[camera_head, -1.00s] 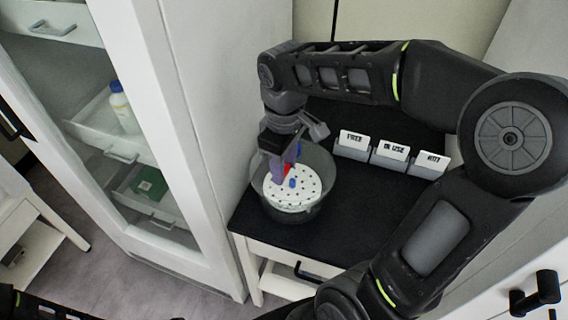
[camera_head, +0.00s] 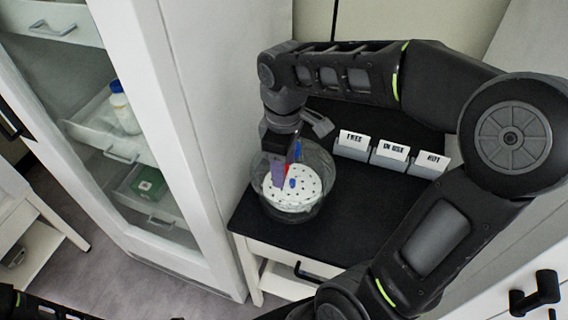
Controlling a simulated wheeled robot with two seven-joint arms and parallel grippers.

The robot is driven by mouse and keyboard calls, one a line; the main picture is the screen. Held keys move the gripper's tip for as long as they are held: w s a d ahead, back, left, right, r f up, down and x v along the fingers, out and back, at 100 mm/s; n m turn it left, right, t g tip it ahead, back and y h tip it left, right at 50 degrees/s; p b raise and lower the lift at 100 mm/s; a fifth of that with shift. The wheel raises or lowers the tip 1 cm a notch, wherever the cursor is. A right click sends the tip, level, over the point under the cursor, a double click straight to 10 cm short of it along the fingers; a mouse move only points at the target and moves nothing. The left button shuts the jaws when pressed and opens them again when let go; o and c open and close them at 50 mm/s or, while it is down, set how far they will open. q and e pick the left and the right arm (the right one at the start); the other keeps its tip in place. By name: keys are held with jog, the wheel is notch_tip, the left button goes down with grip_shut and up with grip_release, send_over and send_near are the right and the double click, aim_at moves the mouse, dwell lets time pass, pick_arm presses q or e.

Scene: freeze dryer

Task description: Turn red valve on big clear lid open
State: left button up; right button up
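The big clear lid (camera_head: 325,172) is a transparent round vessel on the black counter top, with a white perforated disc (camera_head: 300,200) showing in it. A small red valve (camera_head: 287,170) shows beside my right gripper (camera_head: 284,178), with blue parts close by. My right gripper points down at the red valve from above, its fingers around or against it. The fingers overlap the valve, so I cannot tell whether they are closed on it. My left gripper is outside the view; only a dark bit of that arm shows at the lower left.
Three label holders (camera_head: 388,153) stand on the black counter (camera_head: 350,215) right of the lid. A tall glass-fronted white cabinet (camera_head: 195,130) stands close on the left, with a bottle (camera_head: 122,108) and a green box (camera_head: 148,183) inside. The counter front is clear.

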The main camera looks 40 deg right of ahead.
jog(key=shift+o, duration=0.8)
jog(key=shift+r, duration=0.1)
notch_tip(320, 180, up, 8)
jog(key=shift+f+b, duration=0.2)
jog(key=shift+b, duration=0.1)
jog(key=shift+f, duration=0.1)
